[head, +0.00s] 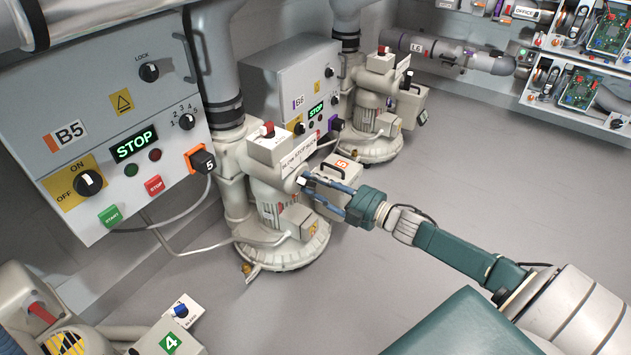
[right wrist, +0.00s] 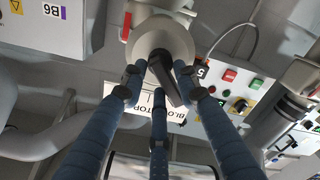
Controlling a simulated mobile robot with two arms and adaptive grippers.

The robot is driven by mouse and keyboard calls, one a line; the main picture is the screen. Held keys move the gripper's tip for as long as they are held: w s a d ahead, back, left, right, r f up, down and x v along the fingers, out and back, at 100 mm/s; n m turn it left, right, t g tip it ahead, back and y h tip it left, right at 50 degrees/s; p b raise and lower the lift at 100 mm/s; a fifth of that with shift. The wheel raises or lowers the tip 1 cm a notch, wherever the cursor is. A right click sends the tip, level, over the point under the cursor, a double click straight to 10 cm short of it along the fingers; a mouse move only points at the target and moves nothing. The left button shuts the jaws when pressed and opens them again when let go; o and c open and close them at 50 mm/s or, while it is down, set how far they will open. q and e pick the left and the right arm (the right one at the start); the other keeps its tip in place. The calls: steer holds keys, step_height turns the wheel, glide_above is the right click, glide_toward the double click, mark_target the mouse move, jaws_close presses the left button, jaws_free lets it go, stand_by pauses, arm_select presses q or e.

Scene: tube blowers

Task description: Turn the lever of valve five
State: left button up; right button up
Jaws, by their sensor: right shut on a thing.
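Blower five (head: 282,215) stands beside the B5 cabinet, with an orange 5 label on the box at its side. My right gripper (head: 312,184) reaches that box from the right, its blue fingers at the valve. In the right wrist view, the fingers of my right gripper (right wrist: 160,84) close around a dark lever (right wrist: 167,82) on a round pale hub (right wrist: 158,36). The lever is slightly tilted there. In the head view the fingers hide most of the lever. My left gripper is not in view.
The B5 cabinet (head: 90,105) stands at left, its display reading STOP. A B6 cabinet (head: 283,80) and a similar blower (head: 365,125) stand behind. Blower four's box (head: 170,335) is at lower left. The grey floor (head: 470,170) at right is free.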

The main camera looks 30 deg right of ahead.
steer(key=shift+s+a, duration=0.15)
steer(key=shift+a, duration=0.2)
steer(key=o, duration=0.9)
steer(key=shift+d, duration=0.1)
steer(key=v, duration=1.2)
steer(key=shift+d, duration=0.1)
